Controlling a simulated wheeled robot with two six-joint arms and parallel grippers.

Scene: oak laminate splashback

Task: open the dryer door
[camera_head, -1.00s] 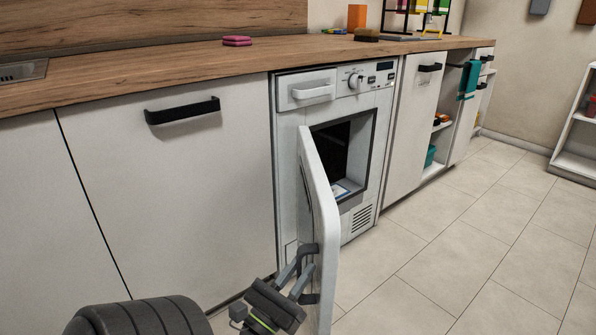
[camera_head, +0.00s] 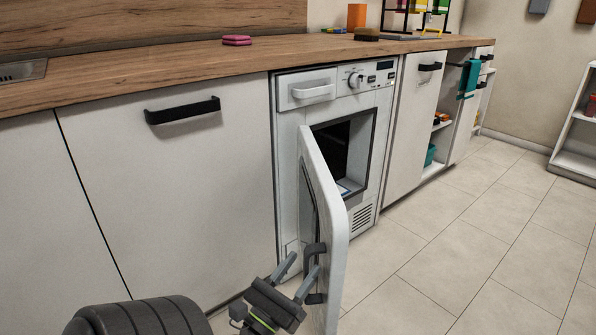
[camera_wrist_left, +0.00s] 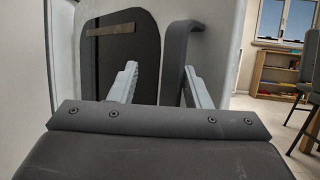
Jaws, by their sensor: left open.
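The white dryer (camera_head: 288,123) is built in under the worktop. Its door (camera_head: 328,200) stands well open, swung out toward me, and shows nearly edge-on. The dark drum opening (camera_head: 338,150) is visible behind it. The door's dark grey handle (camera_head: 316,248) is on the door's left-facing side, low down. My left gripper (camera_head: 303,262) is open at this handle, its fingers spread apart. My right gripper is not in view.
A white cabinet front (camera_head: 170,190) with a black handle (camera_head: 183,110) is left of the dryer. The wooden worktop (camera_head: 200,65) holds pink sponges (camera_head: 237,40). Tiled floor (camera_head: 450,240) to the right of the door is clear. A white shelf (camera_head: 576,140) stands far right.

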